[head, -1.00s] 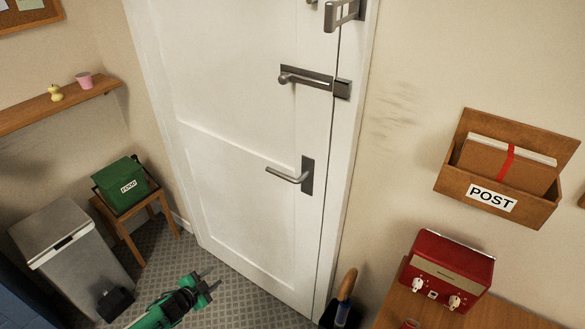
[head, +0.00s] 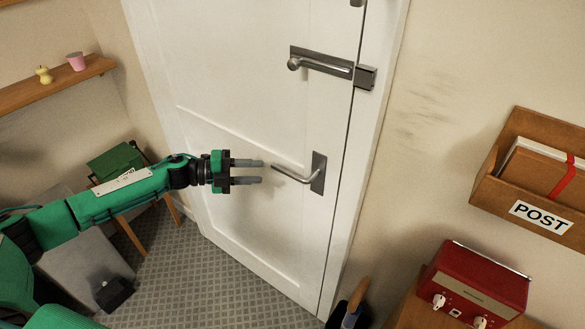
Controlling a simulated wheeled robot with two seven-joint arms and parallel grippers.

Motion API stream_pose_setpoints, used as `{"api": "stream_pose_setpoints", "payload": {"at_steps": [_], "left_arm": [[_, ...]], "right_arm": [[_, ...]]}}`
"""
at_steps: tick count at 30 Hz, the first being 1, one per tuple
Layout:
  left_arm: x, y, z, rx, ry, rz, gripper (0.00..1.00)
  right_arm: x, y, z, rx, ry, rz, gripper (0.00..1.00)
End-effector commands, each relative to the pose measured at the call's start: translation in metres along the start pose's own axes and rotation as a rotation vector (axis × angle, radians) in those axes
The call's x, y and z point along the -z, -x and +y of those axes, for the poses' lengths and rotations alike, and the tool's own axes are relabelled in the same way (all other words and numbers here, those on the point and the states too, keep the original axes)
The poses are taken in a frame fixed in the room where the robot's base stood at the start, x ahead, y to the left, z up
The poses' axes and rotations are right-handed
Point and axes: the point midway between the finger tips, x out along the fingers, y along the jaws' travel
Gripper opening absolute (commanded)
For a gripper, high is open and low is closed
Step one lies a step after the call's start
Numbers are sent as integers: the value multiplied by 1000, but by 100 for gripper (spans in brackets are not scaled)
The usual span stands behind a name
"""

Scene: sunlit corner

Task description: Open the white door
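The white door (head: 225,110) looks shut, flush with its frame. Its lever handle (head: 298,177) sits on a dark plate at the right side, the free end pointing left. Higher up is a metal slide bolt (head: 318,63), its knob to the left; a keeper block (head: 365,77) is on the frame. I cannot tell whether the bolt reaches into the keeper. My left gripper (head: 262,172) is open and empty, its fingers pointing right just short of the handle's free end. Contact does not show. My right gripper is not in view.
A red appliance (head: 474,285) and a wooden POST box (head: 533,190) are to the right. A wooden-handled tool (head: 355,300) stands by the door's lower right. A green box (head: 115,160), a grey bin (head: 85,262) and a shelf (head: 50,90) are left. Patterned floor before the door is clear.

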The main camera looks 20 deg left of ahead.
Motion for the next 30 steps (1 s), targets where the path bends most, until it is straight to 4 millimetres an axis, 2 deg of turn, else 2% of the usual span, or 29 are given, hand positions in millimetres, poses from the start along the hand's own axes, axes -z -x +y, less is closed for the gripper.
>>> {"api": "stream_pose_setpoints", "payload": {"at_steps": [1,9,15,21,30], "left_arm": [[1,-11,-5,4,1,3,37],[0,-63,-4,3,3,0,37],[0,-92,-3,3,2,-2,37],[0,-106,-1,1,2,-2,37],[-1,-108,0,1,2,-2,37]], "right_arm": [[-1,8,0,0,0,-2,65],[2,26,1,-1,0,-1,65],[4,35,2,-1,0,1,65],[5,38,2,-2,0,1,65],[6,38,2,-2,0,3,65]]}}
